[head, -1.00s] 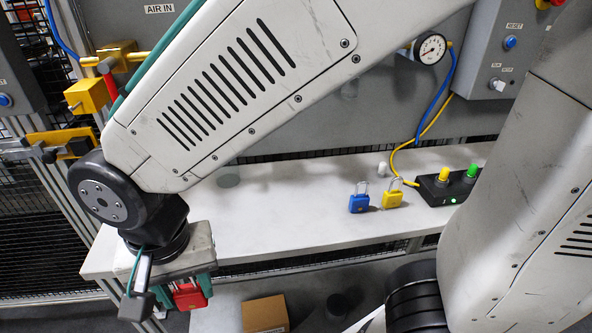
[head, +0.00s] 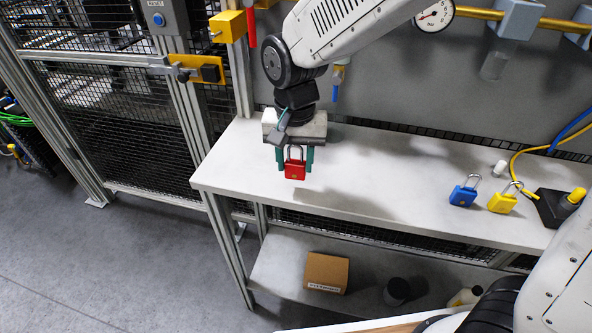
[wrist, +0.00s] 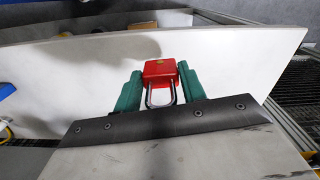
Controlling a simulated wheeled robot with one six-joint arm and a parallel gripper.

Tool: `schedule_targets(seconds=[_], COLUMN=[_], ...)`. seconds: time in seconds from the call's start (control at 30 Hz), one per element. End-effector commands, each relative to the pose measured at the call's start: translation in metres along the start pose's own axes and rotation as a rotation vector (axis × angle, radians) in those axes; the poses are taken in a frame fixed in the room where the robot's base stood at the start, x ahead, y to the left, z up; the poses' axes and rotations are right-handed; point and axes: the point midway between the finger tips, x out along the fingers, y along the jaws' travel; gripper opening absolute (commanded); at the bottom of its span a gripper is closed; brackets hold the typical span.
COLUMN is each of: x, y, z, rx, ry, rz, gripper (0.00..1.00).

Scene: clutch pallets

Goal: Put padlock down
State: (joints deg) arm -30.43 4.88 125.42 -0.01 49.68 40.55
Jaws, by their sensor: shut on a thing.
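A red padlock (head: 295,170) with a metal shackle hangs between the green fingers of my gripper (head: 294,158). My gripper is shut on it, over the left part of the white workbench (head: 370,190). In the wrist view the red padlock (wrist: 160,72) sits between the two green fingers (wrist: 160,88), its shackle toward the palm. Whether its underside touches the bench top cannot be told.
A blue padlock (head: 463,194) and a yellow padlock (head: 503,201) stand on the bench to the right, near a black button box (head: 553,208). A cardboard box (head: 326,271) lies on the lower shelf (head: 275,270). The bench between is clear.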

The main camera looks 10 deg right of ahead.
Motion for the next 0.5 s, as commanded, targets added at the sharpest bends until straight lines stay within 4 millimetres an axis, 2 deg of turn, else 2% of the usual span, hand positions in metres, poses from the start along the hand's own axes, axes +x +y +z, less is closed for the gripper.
schedule_targets(seconds=[0.27, 0.5], x=[0.033, 0.034], y=[0.001, 0.0], z=[0.0, 0.0], rx=[0.0, 0.0], ry=[-0.003, 0.0], rz=[0.002, 0.0], gripper=[0.12, 0.12])
